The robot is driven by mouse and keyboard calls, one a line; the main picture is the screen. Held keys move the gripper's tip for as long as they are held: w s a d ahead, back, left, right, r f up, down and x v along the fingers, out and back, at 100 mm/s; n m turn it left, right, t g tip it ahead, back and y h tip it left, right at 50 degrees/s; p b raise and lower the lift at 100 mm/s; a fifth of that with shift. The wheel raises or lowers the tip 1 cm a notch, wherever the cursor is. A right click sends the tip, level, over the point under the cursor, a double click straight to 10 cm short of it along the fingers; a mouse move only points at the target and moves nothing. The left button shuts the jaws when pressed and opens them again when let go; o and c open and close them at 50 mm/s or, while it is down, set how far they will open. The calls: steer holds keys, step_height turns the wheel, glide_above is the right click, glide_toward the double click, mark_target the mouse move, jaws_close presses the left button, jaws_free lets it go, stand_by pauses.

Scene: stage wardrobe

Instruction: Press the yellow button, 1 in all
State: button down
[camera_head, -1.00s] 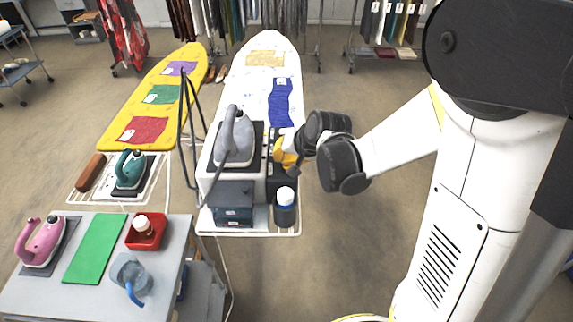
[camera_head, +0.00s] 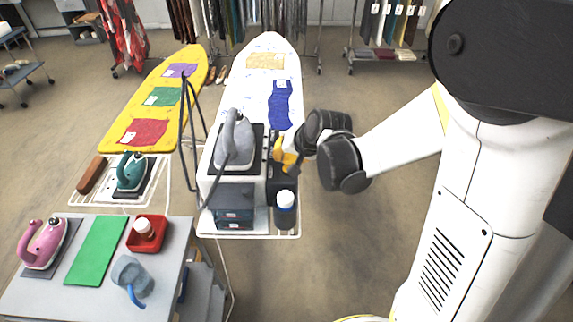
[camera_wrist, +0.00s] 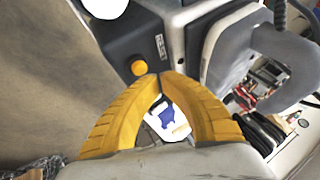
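The yellow button (camera_wrist: 139,67) is a small round cap on a dark grey box (camera_wrist: 122,36) in the wrist view. The box sits on the side of the white steam station (camera_head: 258,190). My gripper's yellow fingers (camera_wrist: 158,77) have their tips together, with nothing between them. The tips appear just beside the button, to its lower right in the wrist view; I cannot tell whether they touch it. In the head view my gripper (camera_head: 279,152) is at the right side of the station, above the dark box (camera_head: 283,187), and the button cannot be made out.
A grey iron (camera_head: 235,142) rests on the station, its hose arching beside it. A bottle with a white cap (camera_head: 285,203) stands at the station's near right. A table (camera_head: 60,299) with a pink iron (camera_head: 43,243) is at front left.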

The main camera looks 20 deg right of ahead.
mark_target(283, 167)
stand_by(0.3)
steer(key=shift+r+p, duration=1.9)
steer(key=shift+r, duration=0.7)
steer(key=shift+f, duration=0.1)
steer(key=s+f+n+h+b, duration=0.1)
steer(key=s+n+b, duration=0.4)
steer(key=s+b, duration=0.6)
steer(key=s+h, duration=0.1)
steer(key=s, duration=0.9)
steer(key=shift+d+f+b, duration=0.3)
steer(key=shift+f+b, duration=0.05)
steer(key=shift+b, duration=0.05)
